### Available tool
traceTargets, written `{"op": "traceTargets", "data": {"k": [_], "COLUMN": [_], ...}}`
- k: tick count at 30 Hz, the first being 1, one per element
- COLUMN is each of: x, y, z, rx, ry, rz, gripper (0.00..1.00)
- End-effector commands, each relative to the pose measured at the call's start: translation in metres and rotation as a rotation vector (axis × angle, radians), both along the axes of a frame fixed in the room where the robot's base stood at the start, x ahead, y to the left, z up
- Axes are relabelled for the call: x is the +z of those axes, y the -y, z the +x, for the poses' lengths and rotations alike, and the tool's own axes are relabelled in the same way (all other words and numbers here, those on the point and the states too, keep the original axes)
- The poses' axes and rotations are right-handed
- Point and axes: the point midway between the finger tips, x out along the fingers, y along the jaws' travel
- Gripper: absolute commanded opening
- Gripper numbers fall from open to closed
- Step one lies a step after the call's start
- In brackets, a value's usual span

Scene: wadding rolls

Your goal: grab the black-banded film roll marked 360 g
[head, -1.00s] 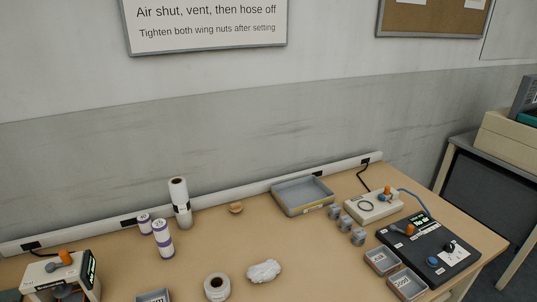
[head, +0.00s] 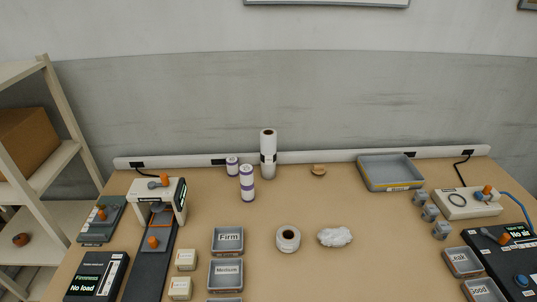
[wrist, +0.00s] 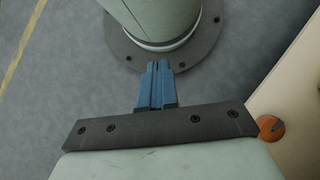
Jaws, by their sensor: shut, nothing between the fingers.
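A tall white film roll (head: 268,143) with a black band around its middle stands upright at the back of the table, in front of the white wall rail. Any weight mark on it is too small to read. Two shorter white rolls with purple bands, a small one (head: 232,166) and a larger one (head: 247,184), stand to its left. My gripper (wrist: 157,68) shows only in the wrist view. Its blue fingers are together and empty, over the grey floor by a round bolted base plate, away from the rolls.
A grey tray (head: 391,173) stands at the back right. A tape-like roll (head: 288,239) and white wadding (head: 335,237) lie mid-table. Labelled bins (head: 227,240) and a tester (head: 157,195) stand left. A shelf (head: 45,165) rises beyond the table's left edge. An orange round object (wrist: 270,128) shows beside my gripper.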

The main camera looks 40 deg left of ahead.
Motion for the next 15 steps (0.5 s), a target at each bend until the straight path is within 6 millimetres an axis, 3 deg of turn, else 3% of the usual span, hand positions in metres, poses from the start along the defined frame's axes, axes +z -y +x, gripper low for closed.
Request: {"op": "traceTargets", "data": {"k": [5,15], "x": [0.0000,0.0000], "y": [0.0000,0.0000], "z": [0.0000,0.0000], "rx": [0.000,0.000], "ry": [0.000,0.000], "rz": [0.000,0.000], "gripper": [0.02,0.34]}}
